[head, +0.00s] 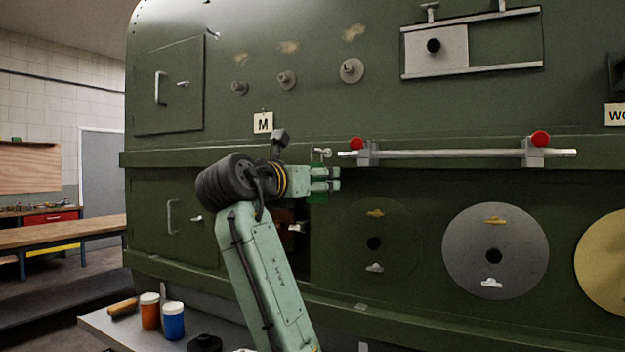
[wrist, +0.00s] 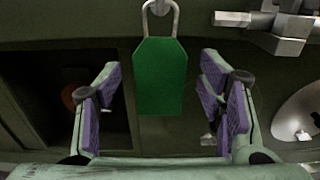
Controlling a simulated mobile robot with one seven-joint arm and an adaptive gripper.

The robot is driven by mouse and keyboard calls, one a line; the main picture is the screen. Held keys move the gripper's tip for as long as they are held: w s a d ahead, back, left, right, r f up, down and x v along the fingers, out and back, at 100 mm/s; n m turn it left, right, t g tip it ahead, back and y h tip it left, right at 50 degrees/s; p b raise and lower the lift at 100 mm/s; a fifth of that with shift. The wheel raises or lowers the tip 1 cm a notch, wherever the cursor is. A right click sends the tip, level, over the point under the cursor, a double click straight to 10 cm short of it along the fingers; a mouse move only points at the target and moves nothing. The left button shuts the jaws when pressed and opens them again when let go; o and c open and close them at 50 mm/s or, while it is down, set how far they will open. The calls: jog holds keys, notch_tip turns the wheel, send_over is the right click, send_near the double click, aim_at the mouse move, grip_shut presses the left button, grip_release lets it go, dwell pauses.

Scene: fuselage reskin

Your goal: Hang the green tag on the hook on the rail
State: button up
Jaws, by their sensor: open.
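The green tag (wrist: 160,75) hangs upright in the middle of the wrist view, its wire loop (wrist: 160,12) running up past the top edge. The tag shows partly in the head view (head: 317,197), behind and below my gripper's fingers. A small pale hook (head: 322,154) sticks out from the green rail (head: 225,159) just above it. The loop appears to hang from the hook, but their contact is too small or cut off to confirm. My gripper (head: 332,180) is open, with its purple-padded fingers on either side of the tag and gaps on both sides.
A silver bar (head: 450,154) with red knobs lies just right of the hook. An open dark recess (wrist: 85,85) is behind my left finger. Round discs (head: 495,250) are on the panel to the right. A shelf below holds orange and blue jars (head: 173,318).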

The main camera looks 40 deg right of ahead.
jog(key=shift+a, duration=0.1)
jog(key=v, duration=1.1)
jog(key=shift+s+a, duration=0.2)
jog(key=shift+a, duration=0.15)
